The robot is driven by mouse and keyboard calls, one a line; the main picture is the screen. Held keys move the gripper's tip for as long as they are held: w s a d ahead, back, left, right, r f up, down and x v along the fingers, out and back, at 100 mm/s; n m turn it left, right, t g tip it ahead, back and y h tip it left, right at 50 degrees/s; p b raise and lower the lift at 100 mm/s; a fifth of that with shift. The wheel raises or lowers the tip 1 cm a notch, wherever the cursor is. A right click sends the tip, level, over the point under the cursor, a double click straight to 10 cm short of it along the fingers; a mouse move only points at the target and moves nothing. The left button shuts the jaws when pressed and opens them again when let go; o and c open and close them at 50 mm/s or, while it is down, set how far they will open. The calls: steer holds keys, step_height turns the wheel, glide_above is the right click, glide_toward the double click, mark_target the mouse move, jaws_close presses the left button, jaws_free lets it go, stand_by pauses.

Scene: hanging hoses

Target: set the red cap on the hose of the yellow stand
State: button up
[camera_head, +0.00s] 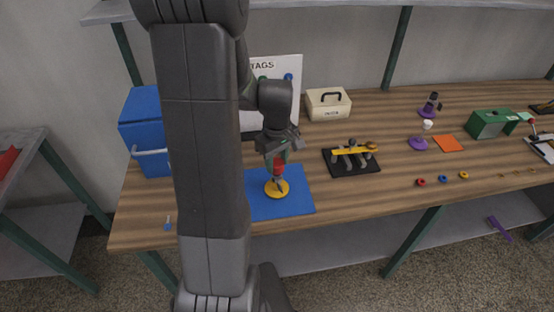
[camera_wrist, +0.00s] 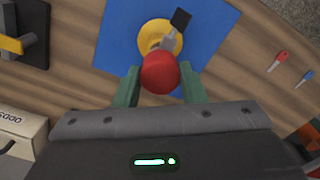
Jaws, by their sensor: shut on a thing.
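The red cap (camera_head: 278,166) is held between the green fingers of my gripper (camera_wrist: 160,88). In the wrist view the red cap (camera_wrist: 160,73) shows as a rounded red shape between the fingertips. The yellow stand (camera_head: 270,189) has a round base on the blue mat, under my gripper. The stand's yellow base (camera_wrist: 146,38) also shows in the wrist view, just beyond the cap. A grey piece with a black end (camera_wrist: 181,18) rises over it, partly hidden by the cap. I cannot tell whether the cap touches the hose.
The blue mat (camera_head: 300,205) lies on the wooden bench. A black tray with a yellow-handled thing (camera_head: 352,160) lies to the right, a cream box (camera_head: 328,103) behind. A blue box (camera_head: 140,105) stands left. Small coloured rings (camera_head: 443,180) lie farther right.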

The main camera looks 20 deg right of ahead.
mark_target(277, 162)
steer(key=shift+f+b, duration=0.5)
steer(key=shift+f, duration=0.2)
steer(key=o, duration=1)
step_height(277, 162, up, 14)
steer(key=shift+f, duration=0.1)
step_height(277, 162, down, 14)
steer(key=shift+r, duration=0.1)
steer(key=shift+r+p, duration=0.3)
steer(key=shift+r, duration=0.05)
steer(key=shift+f, duration=0.15)
stand_by(0.4)
